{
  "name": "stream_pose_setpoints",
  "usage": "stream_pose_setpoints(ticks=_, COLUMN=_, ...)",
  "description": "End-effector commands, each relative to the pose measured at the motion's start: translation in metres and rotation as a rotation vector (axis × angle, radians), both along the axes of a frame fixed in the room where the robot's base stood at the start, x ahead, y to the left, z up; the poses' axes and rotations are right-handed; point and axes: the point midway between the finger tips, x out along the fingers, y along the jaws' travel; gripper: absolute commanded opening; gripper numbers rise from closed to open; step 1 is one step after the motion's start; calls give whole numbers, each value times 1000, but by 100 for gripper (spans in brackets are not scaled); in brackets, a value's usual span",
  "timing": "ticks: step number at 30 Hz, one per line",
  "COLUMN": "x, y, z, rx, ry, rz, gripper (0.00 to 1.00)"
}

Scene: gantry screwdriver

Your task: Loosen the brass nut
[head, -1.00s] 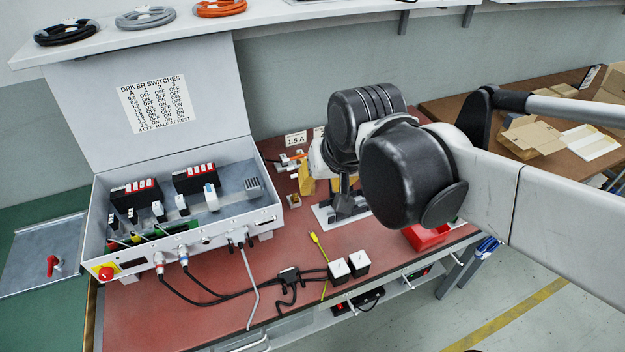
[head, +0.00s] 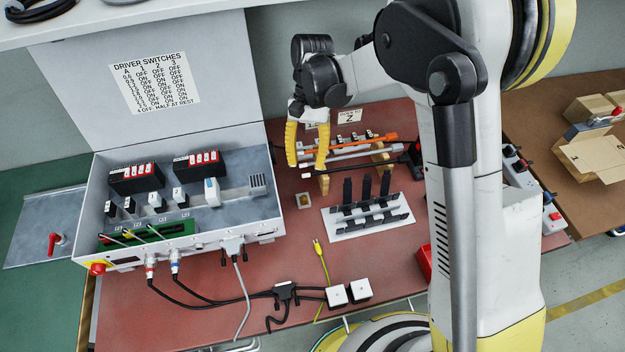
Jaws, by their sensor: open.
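My gripper (head: 306,166) hangs over the back of the red bench with its two yellow fingers apart and nothing between them. A small square fitting with a brass-coloured centre (head: 304,201) sits on the bench, a little nearer than the fingertips and below them in the picture. It is too small to tell whether this is the brass nut. Several long tools, one with an orange shaft (head: 366,141), lie across a wooden rack (head: 383,160) just right of the fingers. The right finger overlaps the left end of this rack in the picture; I cannot tell whether they touch.
An open grey control box (head: 262,228) stands left of my gripper. A white plate with black brackets (head: 345,233) lies right of the fitting. Black cables, a yellow cable (head: 322,255) and two white-topped blocks (head: 337,296) lie at the front. A red bin (head: 424,262) is partly hidden by my arm.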

Motion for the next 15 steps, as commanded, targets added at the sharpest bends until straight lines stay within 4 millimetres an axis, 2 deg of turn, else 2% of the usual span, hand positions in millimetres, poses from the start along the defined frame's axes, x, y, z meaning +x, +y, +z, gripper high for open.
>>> stream_pose_setpoints(ticks=9, x=-22, y=3, z=-59, rx=1, ry=-2, rz=1, gripper=38)
stream_pose_setpoints(ticks=15, x=-34, y=4, z=-85, rx=2, ry=-2, rz=0, gripper=38)
